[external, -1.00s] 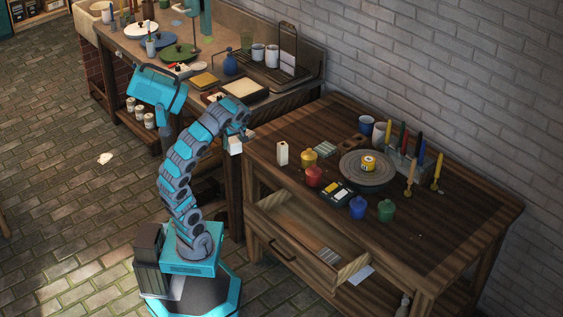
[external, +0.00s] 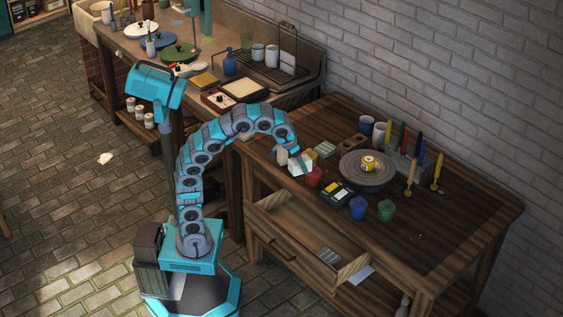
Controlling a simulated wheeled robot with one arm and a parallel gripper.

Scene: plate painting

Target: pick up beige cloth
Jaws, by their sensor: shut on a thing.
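My gripper (external: 299,168) is over the left part of the dark wooden table, among the small pots. A white block-like shape shows at its end; I cannot tell whether it is the hand or a held thing. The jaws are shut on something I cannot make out. No beige cloth can be identified for certain. A small crumpled whitish thing (external: 105,158) lies on the floor at the left, far from my gripper. A cream upright block (external: 282,157) stands just left of my gripper, partly hidden. A pale folded-looking stack (external: 325,149) lies behind it.
A round turntable (external: 367,178) holds a yellow pot. An open drawer (external: 300,235) juts out in front.

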